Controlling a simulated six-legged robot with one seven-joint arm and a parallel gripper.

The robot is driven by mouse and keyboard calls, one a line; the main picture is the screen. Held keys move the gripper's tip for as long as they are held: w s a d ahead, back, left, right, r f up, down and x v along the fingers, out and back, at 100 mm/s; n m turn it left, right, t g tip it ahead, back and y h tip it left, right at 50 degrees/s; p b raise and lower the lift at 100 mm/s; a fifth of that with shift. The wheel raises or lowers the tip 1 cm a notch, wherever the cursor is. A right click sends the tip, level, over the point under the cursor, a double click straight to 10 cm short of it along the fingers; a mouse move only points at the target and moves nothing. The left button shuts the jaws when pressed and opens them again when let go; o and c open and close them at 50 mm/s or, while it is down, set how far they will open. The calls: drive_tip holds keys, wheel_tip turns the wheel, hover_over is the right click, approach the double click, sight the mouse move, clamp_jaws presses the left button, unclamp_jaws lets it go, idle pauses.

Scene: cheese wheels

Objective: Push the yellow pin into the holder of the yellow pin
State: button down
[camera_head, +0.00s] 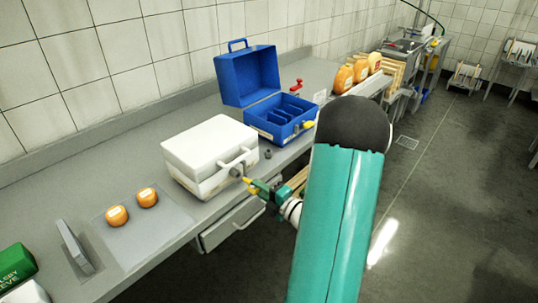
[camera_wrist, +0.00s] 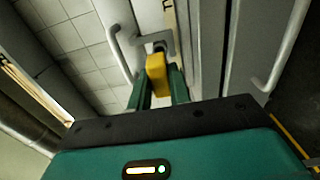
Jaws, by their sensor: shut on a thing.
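The yellow pin (camera_wrist: 156,66) is between the two green fingers of my gripper (camera_wrist: 159,88) in the wrist view, which is shut on it. In the head view my gripper (camera_head: 257,187) is at the front of the closed white case (camera_head: 210,148), with the yellow pin (camera_head: 248,183) pointing at it. A grey bracket (camera_wrist: 168,42), which looks like the holder, lies right beyond the pin's far end. It also shows as a grey fitting (camera_head: 237,171) on the case front. I cannot tell whether the pin has entered it.
An open blue case (camera_head: 262,118) with a yellow part (camera_head: 309,125) stands behind the white case. Orange cheese wheels (camera_head: 147,197) lie on a grey mat to the left. A drawer handle (camera_head: 250,222) juts out below the counter.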

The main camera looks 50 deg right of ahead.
drive_tip(key=shift+s, duration=0.15)
drive_tip(key=s, duration=0.3)
idle(0.6)
drive_tip(key=shift+w, duration=0.15)
